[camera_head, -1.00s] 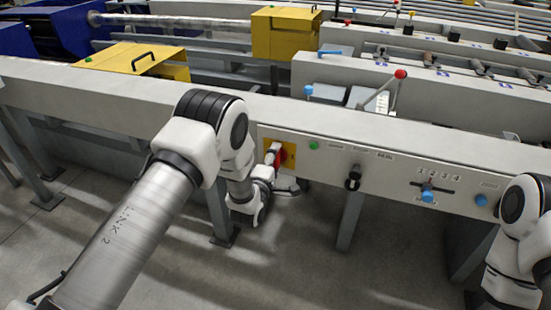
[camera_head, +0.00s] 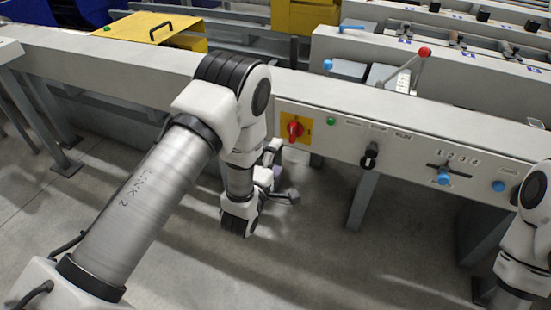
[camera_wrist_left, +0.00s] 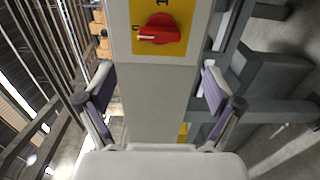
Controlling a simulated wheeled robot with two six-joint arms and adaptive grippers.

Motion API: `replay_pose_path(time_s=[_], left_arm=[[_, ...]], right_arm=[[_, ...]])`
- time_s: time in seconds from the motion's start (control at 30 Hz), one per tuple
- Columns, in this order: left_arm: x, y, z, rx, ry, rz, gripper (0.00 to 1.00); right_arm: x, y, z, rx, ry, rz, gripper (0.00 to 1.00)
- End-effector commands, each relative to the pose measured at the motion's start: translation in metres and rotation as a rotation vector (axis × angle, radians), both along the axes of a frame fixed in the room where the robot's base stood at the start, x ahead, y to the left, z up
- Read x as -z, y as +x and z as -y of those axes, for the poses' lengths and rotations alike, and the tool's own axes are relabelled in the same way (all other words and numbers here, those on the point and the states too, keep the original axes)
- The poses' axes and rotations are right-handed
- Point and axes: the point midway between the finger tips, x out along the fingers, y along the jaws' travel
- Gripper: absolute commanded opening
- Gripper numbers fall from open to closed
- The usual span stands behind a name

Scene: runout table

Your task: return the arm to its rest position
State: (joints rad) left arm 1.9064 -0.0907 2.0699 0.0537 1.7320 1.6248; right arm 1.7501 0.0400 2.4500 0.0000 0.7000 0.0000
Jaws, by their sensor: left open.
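My left arm comes in from the left, and its gripper (camera_head: 284,174) hangs in front of the panel, just below the red rotary switch (camera_head: 294,130) on its yellow plate. The gripper is open and empty, apart from the switch. In the left wrist view the two fingers (camera_wrist_left: 157,88) stand wide apart, with the red switch (camera_wrist_left: 159,29) beyond them on its yellow plate (camera_wrist_left: 183,12). My right arm shows only in part at the right edge; its gripper is not seen.
The control panel (camera_head: 334,145) also carries a green button (camera_head: 331,121), a black selector (camera_head: 370,157), a blue-knobbed slider (camera_head: 443,177) and a blue button (camera_head: 498,186). Grey legs (camera_head: 361,200) stand below; the floor (camera_head: 320,255) in front is clear.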

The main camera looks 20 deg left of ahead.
Motion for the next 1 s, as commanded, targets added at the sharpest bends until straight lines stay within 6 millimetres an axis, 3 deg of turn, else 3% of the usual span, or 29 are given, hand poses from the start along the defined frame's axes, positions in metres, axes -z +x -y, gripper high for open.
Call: replay_pose_path(time_s=[0.13, 0.53, 0.67, 0.77, 0.83, 0.9, 1.0], left_arm=[[0.000, -0.011, 0.000, 0.000, 0.000, 0.000, 0.92], [0.000, -0.011, 0.000, 0.001, 0.000, 0.000, 0.92], [0.020, -0.021, -0.009, -0.017, -0.006, -0.042, 0.92], [0.063, -0.054, -0.023, -0.045, 0.013, -0.208, 0.92], [0.106, -0.091, -0.032, -0.032, 0.141, -0.415, 0.92], [0.147, -0.138, -0.038, 0.039, 0.325, -0.646, 0.92], [0.185, -0.206, -0.041, 0.228, 0.580, -0.921, 0.92]], right_arm=[[0.000, 0.000, 0.000, 0.000, 0.000, 0.000, 0.40], [0.000, 0.000, 0.000, 0.000, 0.000, 0.000, 0.40], [0.000, 0.000, 0.000, 0.000, 0.000, 0.000, 0.40], [0.000, 0.000, 0.000, 0.000, 0.000, 0.000, 0.40], [0.000, 0.000, 0.000, 0.000, 0.000, 0.000, 0.40], [0.000, 0.000, 0.000, 0.000, 0.000, 0.000, 0.40], [0.000, 0.000, 0.000, 0.000, 0.000, 0.000, 0.40]])
